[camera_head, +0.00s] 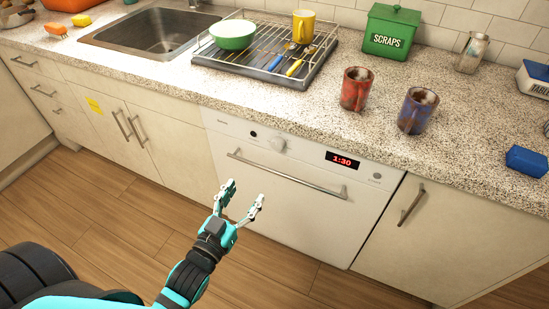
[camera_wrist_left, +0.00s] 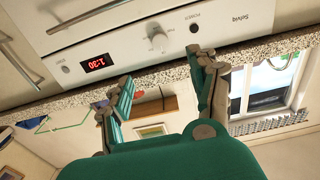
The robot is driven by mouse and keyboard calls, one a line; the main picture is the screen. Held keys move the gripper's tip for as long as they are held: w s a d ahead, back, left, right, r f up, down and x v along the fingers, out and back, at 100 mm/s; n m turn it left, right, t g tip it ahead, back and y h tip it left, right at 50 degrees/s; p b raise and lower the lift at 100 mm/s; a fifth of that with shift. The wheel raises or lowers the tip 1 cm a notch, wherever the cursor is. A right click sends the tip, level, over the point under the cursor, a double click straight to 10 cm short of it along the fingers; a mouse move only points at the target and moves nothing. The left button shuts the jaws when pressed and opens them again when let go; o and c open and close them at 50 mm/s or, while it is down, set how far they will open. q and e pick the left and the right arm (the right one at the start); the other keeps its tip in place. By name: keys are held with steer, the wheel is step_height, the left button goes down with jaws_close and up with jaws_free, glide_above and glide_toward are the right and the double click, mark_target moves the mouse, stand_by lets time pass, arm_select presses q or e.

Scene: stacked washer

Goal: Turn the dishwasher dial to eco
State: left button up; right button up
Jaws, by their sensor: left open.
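The white dishwasher (camera_head: 290,215) is built in under the counter, its door shut. On its top panel are a pale round dial (camera_head: 278,145), a dark button left of it and a red display (camera_head: 342,160) reading 1:30. My left gripper (camera_head: 246,191) is open and empty, in front of the door, lower than the dial and left of it. In the left wrist view the panel appears upside down. There the dial (camera_wrist_left: 158,40) lies beyond the gap between the open fingers (camera_wrist_left: 160,72), apart from them. The dial's setting is too small to read. My right gripper is not in view.
A bar handle (camera_head: 287,174) crosses the door below the panel, close to my left gripper. The speckled counter edge overhangs the panel. A red mug (camera_head: 356,90) and a blue mug (camera_head: 417,111) stand on the counter above. The floor before the dishwasher is clear.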

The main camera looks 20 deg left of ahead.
mark_target(276, 146)
arm_select(q)
steer(key=w, duration=0.5)
steer(key=w+d, duration=0.1)
steer(key=w, duration=1.1)
steer(key=shift+d, duration=0.2)
steer(key=c, duration=1.2)
